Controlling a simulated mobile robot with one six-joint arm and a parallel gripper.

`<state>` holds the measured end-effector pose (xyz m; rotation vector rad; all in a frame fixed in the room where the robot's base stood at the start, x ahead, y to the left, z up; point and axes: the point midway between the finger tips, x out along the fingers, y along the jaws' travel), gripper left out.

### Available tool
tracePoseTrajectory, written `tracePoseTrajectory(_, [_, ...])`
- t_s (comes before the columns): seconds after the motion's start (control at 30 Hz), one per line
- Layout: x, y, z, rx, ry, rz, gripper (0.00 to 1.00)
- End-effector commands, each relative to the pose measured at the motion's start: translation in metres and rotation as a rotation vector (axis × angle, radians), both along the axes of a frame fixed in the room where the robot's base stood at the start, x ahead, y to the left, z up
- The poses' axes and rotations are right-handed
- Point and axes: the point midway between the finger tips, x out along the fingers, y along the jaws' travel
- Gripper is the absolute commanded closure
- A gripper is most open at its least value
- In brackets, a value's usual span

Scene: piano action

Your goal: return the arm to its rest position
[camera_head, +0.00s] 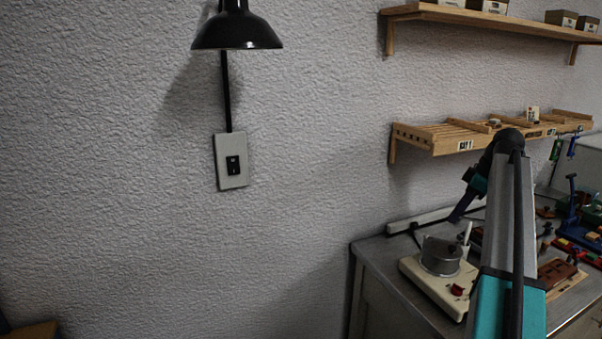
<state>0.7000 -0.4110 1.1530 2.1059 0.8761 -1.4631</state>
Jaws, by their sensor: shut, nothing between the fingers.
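My arm rises from the lower right of the head view, bends at a black elbow, and its far part slopes down and left past a teal band. My gripper (458,212) shows small and dark at the end of that part, above the back of the grey workbench (372,262). It is shut and holds nothing. Its fingers are too small and dark to make out singly. In the picture it stands above and behind a cream-coloured device with a grey round pot (441,256), apart from it as far as I can tell.
A wooden rack (440,137) and a higher shelf (490,18) with boxes jut from the wall. A black lamp (237,30) hangs left above a wall switch (232,161). Blue clamps (572,205), a brown block (557,273) and small coloured parts crowd the bench's right side.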

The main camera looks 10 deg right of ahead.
Motion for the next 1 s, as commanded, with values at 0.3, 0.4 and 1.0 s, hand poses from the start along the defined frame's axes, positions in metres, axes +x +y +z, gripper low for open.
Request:
tracePoseTrajectory(0.3, [0.018, 0.067, -0.093, 0.019, 0.082, -0.117, 1.0])
tracePoseTrajectory(0.4, [0.022, 0.096, -0.131, 0.02, 0.116, -0.172, 1.0])
tracePoseTrajectory(1.0, [-0.014, 0.267, -0.329, -0.03, 0.279, -0.478, 1.0])
